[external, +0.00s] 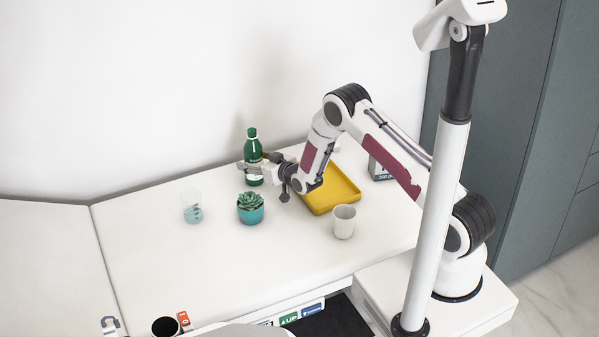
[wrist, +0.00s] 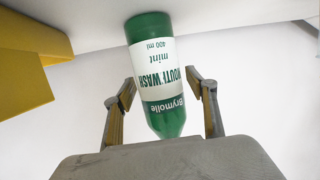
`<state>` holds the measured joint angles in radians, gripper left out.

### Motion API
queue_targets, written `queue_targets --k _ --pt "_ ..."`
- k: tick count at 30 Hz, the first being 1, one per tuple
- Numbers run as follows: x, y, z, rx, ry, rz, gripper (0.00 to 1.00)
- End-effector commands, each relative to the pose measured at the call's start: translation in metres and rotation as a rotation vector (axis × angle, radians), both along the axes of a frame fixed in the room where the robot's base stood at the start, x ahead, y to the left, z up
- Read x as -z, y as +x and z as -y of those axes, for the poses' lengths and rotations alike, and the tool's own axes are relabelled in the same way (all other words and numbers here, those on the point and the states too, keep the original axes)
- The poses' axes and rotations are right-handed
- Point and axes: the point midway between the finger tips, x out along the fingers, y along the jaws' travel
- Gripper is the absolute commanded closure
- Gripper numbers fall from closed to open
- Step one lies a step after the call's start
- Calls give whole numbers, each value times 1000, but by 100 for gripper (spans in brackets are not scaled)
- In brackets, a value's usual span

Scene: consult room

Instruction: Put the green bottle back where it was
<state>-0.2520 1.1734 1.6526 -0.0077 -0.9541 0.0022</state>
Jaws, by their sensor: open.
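The green bottle (external: 253,155) stands upright on the white table near the back wall. It has a white label that reads "mouth wash mint" in the wrist view (wrist: 153,62), where it appears upside down. My gripper (external: 255,168) is at the bottle from the right, with one finger in front of it in the external view. In the wrist view my gripper (wrist: 160,88) is open, with one finger on each side of the bottle and gaps beside it. The bottle's base meets the table surface.
A yellow tray (external: 345,185) lies right of the bottle and also shows in the wrist view (wrist: 22,75). A potted succulent (external: 250,213) stands in front of the bottle, a clear glass (external: 192,212) to the left, a white cup (external: 344,226) in front of the tray.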

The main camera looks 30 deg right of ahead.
Motion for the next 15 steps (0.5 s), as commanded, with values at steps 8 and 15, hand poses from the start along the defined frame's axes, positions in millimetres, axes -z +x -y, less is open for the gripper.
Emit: queue_targets --k 8,15 --pt "-5 -16 4 0 -1 -2 43" --pt "-11 -36 10 0 0 -1 43"
